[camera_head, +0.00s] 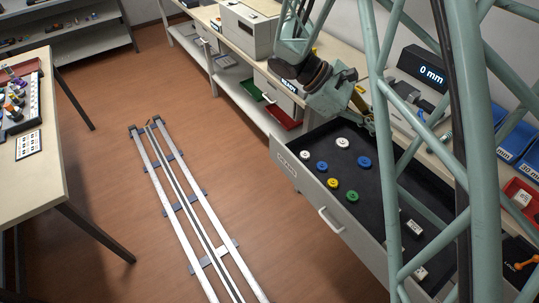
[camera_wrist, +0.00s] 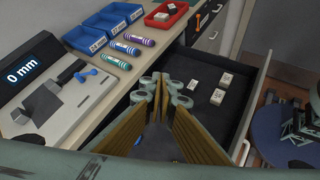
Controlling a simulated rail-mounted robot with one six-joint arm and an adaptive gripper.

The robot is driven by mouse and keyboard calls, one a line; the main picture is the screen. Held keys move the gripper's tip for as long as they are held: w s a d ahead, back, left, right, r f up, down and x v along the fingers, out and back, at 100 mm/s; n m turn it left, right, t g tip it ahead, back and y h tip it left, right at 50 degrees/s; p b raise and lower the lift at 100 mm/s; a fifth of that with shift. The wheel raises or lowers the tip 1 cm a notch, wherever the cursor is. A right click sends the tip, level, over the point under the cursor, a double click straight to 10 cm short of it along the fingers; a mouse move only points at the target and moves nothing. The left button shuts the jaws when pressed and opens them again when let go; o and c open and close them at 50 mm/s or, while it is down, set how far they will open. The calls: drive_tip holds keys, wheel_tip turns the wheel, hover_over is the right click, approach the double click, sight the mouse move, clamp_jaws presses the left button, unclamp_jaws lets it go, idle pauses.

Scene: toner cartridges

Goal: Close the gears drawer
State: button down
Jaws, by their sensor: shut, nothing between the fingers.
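The gears drawer (camera_head: 325,200) is pulled out from under the right-hand bench. Its white front carries a label and a pale handle (camera_head: 331,220). White, blue, green and yellow round gears (camera_head: 364,162) lie in its dark tray, with small white labelled blocks (camera_head: 415,228) further along. In the wrist view the open drawer's dark floor (camera_wrist: 235,112) shows behind the fingers, and its handle (camera_wrist: 243,152) is at the right. My gripper (camera_head: 367,118) is above the drawer's rear edge by the bench. In the wrist view my gripper (camera_wrist: 166,90) is shut and empty. Its fingers hide part of the drawer.
A 0 mm display (camera_wrist: 25,70) and a measuring device (camera_wrist: 60,100) stand on the bench. Floor rails (camera_head: 185,205) run left of the drawer.

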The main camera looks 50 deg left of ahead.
sight(273, 151)
drive_tip(key=s+a+f+n+t, duration=0.2)
drive_tip(key=s+a+f, duration=0.2)
drive_tip(key=a, duration=0.3)
drive_tip(key=s+a+f+n+t+y, duration=0.1)
drive_tip(key=s+a+f+n+t, duration=0.1)
drive_tip(key=s+a+f, duration=0.2)
drive_tip(key=s+a+f+n+t+y, duration=0.1)
drive_tip(key=s+a+f, duration=0.3)
drive_tip(key=a, duration=0.7)
drive_tip(key=shift+s+f+n+t, duration=0.2)
drive_tip(key=shift+f+n+t, duration=0.15)
drive_tip(key=shift+f+n, duration=0.1)
drive_tip(key=shift+s+f+n+t, duration=0.2)
drive_tip(key=shift+f+n+t, duration=0.15)
drive_tip(key=shift+f+n, duration=0.1)
drive_tip(key=s+a+f+n+t+y, duration=0.2)
drive_tip(key=s+a+f+n, duration=0.1)
drive_tip(key=s+a+f, duration=0.3)
drive_tip(key=s+a+f+n+t+y+b, duration=0.1)
drive_tip(key=s+a+f+n+t+y, duration=0.1)
drive_tip(key=s+a+f, duration=0.4)
drive_tip(key=s+f+n+y, duration=0.1)
drive_tip(key=s+f, duration=0.1)
drive_tip(key=s, duration=0.2)
drive_tip(key=shift+s+a+n+t, duration=0.15)
drive_tip(key=shift+s+n+t, duration=0.2)
drive_tip(key=shift+n+t, duration=0.05)
drive_tip(key=shift+f, duration=0.15)
drive_tip(key=shift+w, duration=0.1)
